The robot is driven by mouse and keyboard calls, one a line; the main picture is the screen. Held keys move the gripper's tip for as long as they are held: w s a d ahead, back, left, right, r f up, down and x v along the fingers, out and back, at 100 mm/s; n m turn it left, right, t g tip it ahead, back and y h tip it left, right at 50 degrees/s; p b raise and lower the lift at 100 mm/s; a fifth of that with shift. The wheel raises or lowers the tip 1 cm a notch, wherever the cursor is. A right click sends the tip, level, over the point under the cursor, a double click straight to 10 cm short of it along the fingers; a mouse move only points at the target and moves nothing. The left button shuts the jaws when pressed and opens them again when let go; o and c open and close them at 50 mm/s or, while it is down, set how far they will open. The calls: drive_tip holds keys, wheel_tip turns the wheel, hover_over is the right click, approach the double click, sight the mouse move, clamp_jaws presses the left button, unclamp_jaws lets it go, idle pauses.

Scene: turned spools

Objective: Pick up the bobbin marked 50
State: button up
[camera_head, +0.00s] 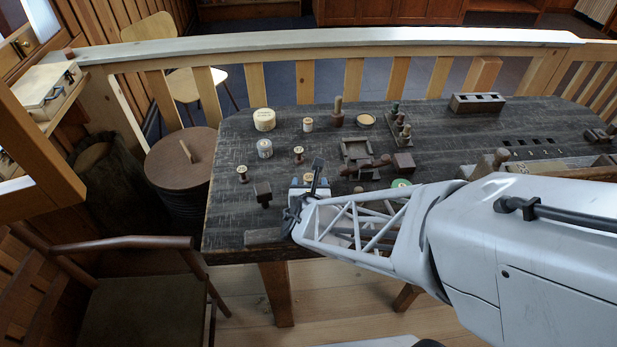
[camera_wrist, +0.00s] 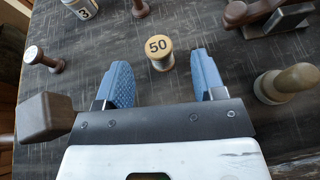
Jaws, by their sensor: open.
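The bobbin marked 50 (camera_wrist: 159,50) stands upright on the dark table, its pale top with the black number facing up. In the wrist view it sits between and just beyond the two blue fingertips of my gripper (camera_wrist: 160,63), with a gap on each side. My gripper is open and empty. In the head view my gripper (camera_head: 311,184) is low over the table's near left part, and a small pale spool top, seemingly the same bobbin (camera_head: 308,178), shows just behind it, partly hidden.
A brown wooden block (camera_wrist: 45,116) is close to the left finger. A rounded wooden piece (camera_wrist: 287,83) stands to the right. Another spool (camera_wrist: 44,60) and a can marked 3 (camera_wrist: 82,8) are farther left. A dark wooden assembly (camera_wrist: 268,14) lies at upper right.

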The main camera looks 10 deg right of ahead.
sight(309, 178)
drive_tip(key=shift+x, duration=2.45)
drive_tip(key=shift+a, duration=0.1)
drive_tip(key=c, duration=1)
drive_tip(key=shift+r, duration=1.55)
drive_tip(key=shift+s+r, duration=0.25)
drive_tip(key=s+d, duration=0.1)
drive_tip(key=s, duration=0.4)
drive_tip(key=s+d+r, duration=0.1)
drive_tip(key=s, duration=0.4)
drive_tip(key=s+d, duration=0.1)
drive_tip(key=s, duration=0.4)
drive_tip(key=shift+s+d+r, duration=0.1)
drive_tip(key=shift+d+r, duration=0.1)
